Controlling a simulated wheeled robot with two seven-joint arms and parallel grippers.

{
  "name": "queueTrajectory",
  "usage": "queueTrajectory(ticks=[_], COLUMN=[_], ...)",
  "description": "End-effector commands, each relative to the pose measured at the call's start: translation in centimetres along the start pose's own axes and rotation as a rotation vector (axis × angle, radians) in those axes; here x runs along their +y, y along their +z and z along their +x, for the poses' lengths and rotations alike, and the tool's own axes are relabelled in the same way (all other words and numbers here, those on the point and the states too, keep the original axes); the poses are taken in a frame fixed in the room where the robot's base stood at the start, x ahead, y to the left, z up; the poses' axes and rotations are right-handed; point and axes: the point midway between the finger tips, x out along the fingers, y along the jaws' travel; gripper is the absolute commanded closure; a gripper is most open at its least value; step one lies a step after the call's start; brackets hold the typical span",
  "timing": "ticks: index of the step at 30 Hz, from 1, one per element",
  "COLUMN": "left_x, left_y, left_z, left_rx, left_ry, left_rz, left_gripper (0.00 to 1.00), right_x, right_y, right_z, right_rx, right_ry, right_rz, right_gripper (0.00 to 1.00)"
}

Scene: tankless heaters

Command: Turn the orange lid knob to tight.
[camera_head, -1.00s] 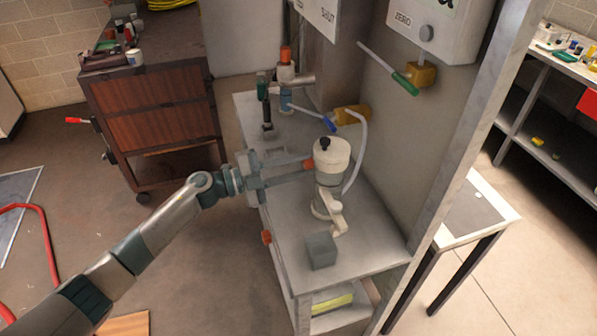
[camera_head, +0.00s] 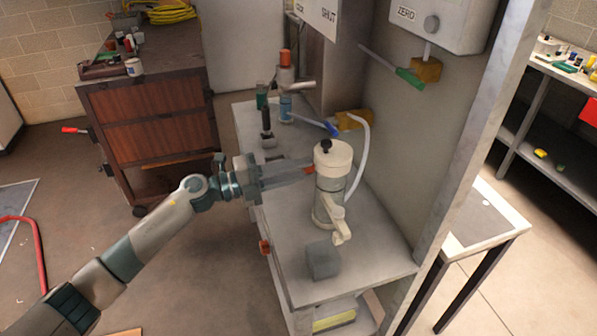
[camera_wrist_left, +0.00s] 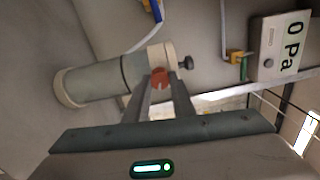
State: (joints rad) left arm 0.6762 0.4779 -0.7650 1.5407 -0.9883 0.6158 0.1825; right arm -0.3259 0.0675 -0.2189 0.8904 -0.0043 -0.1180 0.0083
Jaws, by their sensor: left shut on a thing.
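The orange lid knob (camera_head: 309,170) is a small part on the side of the cream lid (camera_head: 333,154) of an upright grey and cream canister (camera_head: 328,184). It also shows as a red-orange piece in the left wrist view (camera_wrist_left: 159,80). My left gripper (camera_head: 305,171) reaches in from the left and is shut on this knob, with one finger on each side of it in the wrist view. The fingers hide part of the knob. A black knob (camera_head: 326,146) stands on top of the lid. My right gripper is not in view.
The canister stands on a grey bench (camera_head: 379,254) with a grey block (camera_head: 322,261) in front. A white hose (camera_head: 361,150) runs behind it. A green-handled valve (camera_head: 410,78) and a gauge box (camera_head: 430,24) are on the wall panel.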

Motion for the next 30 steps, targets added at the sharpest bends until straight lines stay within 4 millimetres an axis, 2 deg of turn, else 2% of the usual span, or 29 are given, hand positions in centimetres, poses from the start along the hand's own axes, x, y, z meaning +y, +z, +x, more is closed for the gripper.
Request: queueTrajectory(ticks=[8,9,10,11,23,26,30], left_x=[0.1,0.1,0.1,0.1,0.1,0.2,0.3], left_y=[-0.1,-0.1,-0.1,-0.1,0.0,0.0,0.0], left_z=[0.0,0.0,0.0,0.0,-0.3,-0.9,-2.5], left_rx=[0.002,0.001,0.001,0.001,0.0,-0.001,-0.001], left_ry=[0.001,0.002,0.001,0.001,0.001,0.001,0.002], left_rz=[-0.002,-0.002,-0.002,-0.002,-0.002,-0.002,-0.001], left_gripper=[1.0,0.68,0.61,0.59,0.59,0.59,0.59], right_x=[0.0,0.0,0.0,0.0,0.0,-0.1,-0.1], right_y=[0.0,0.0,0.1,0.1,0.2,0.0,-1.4], right_z=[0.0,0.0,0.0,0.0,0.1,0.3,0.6], right_rx=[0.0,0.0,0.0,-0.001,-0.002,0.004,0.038], right_ry=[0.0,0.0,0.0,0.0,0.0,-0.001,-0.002], right_rz=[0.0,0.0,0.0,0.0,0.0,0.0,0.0], right_gripper=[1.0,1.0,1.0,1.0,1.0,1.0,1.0])
